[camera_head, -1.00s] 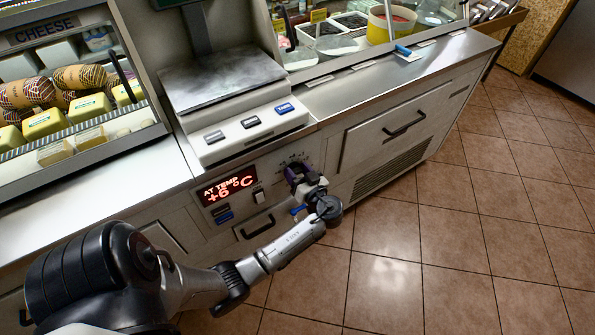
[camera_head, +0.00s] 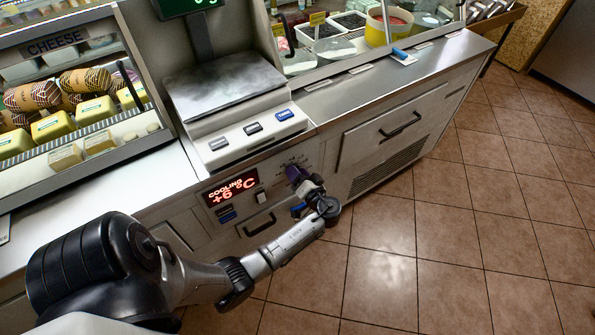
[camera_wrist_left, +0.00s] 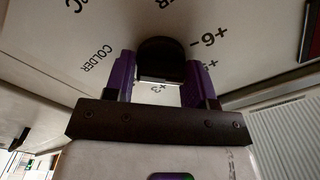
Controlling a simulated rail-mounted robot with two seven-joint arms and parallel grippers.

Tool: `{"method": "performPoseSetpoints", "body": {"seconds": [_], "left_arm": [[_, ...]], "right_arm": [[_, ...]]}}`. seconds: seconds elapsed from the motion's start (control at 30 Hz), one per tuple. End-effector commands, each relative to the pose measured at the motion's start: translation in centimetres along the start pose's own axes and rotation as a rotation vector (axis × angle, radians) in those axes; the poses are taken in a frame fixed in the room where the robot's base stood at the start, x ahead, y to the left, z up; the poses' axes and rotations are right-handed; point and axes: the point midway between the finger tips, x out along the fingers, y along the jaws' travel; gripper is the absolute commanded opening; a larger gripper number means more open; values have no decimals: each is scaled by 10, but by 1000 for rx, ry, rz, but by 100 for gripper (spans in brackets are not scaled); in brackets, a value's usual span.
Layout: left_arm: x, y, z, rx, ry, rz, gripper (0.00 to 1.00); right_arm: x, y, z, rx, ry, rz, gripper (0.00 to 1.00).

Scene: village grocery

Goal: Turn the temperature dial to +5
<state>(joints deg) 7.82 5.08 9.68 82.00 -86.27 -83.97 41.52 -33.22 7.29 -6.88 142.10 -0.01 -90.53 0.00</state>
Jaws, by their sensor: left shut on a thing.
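The temperature dial (camera_wrist_left: 160,48) is a black knob on the pale control panel. In the left wrist view it sits between the two purple fingers of my left gripper, which is shut on it. Printed marks ring it, including +6 (camera_wrist_left: 214,36) and the word COLDER (camera_wrist_left: 97,58); other marks are partly hidden by the fingers. In the head view my left gripper (camera_head: 297,175) covers most of the dial. The red display (camera_head: 231,189) left of the dial reads COOLING +6 °C. My right gripper is not in view.
A scale (camera_head: 225,88) with several buttons stands above the panel. A small switch (camera_head: 261,196) sits between the display and dial. A drawer handle (camera_head: 402,126) and vent grille (camera_head: 388,171) are to the right. The tiled floor (camera_head: 440,230) is clear.

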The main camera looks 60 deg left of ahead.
Motion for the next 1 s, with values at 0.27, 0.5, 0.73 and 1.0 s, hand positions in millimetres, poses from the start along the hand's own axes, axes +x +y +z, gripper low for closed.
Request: {"method": "performPoseSetpoints", "body": {"seconds": [0.27,0.5,0.73,1.0], "left_arm": [[0,0,-1,35,2,-1,27],[0,0,-1,37,2,-1,27],[0,0,-1,36,2,-1,63],[0,0,0,37,1,-1,70]], "right_arm": [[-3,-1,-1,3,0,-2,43],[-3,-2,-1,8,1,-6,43],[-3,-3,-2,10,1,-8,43],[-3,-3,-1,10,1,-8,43]]}}
